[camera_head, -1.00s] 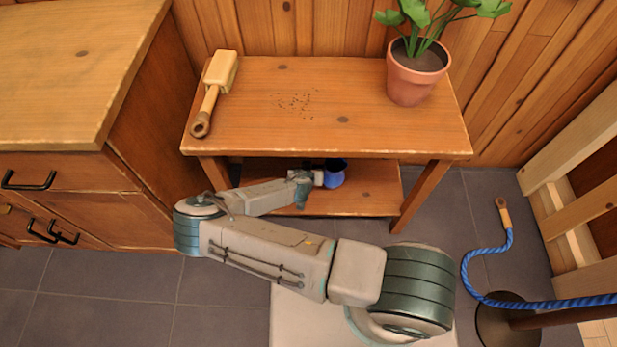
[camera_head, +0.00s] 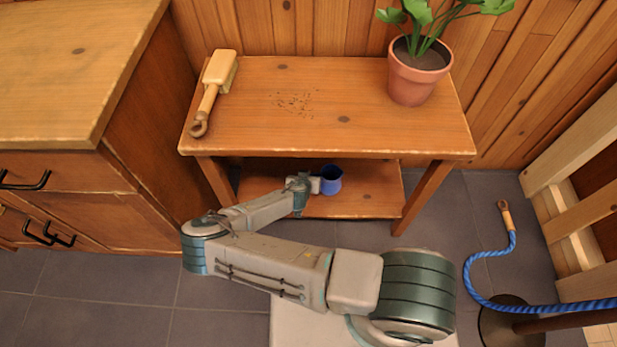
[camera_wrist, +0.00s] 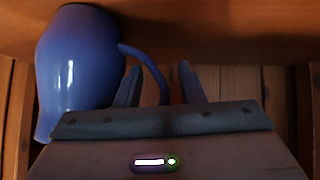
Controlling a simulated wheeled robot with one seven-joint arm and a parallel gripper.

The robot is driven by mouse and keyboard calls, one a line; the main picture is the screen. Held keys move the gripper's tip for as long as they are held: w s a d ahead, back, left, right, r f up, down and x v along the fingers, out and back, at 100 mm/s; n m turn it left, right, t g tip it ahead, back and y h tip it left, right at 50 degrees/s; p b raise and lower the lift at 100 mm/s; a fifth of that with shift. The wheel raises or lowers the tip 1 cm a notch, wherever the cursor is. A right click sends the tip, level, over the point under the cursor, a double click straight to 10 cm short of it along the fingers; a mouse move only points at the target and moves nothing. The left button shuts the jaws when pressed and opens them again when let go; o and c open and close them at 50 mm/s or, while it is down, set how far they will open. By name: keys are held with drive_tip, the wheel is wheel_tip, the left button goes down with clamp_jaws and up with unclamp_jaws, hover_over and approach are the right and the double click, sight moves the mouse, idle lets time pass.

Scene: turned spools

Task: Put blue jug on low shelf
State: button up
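The blue jug (camera_head: 331,181) is on the low shelf (camera_head: 365,203) under the table, towards its middle, and looks upright. In the wrist view the jug (camera_wrist: 80,65) fills the left side, appearing inverted, with its base end at the wooden surface along the top. My gripper (camera_head: 316,185) is just left of the jug in the head view. In the wrist view my gripper (camera_wrist: 160,85) has its two fingers apart, with the jug's handle between them and visible gaps on both sides. The fingertips are too small to make out in the head view.
The tabletop (camera_head: 345,135) hangs over the low shelf and bears a wooden brush (camera_head: 215,85) and a potted plant (camera_head: 417,80). A wooden cabinet (camera_head: 100,190) stands at left. A blue rope (camera_head: 475,265) hangs at right. The shelf's right part is bare.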

drive_tip(key=shift+r, duration=0.1)
drive_tip(key=shift+r, duration=0.15)
drive_tip(key=p+v, duration=0.3)
drive_tip(key=v, duration=0.9)
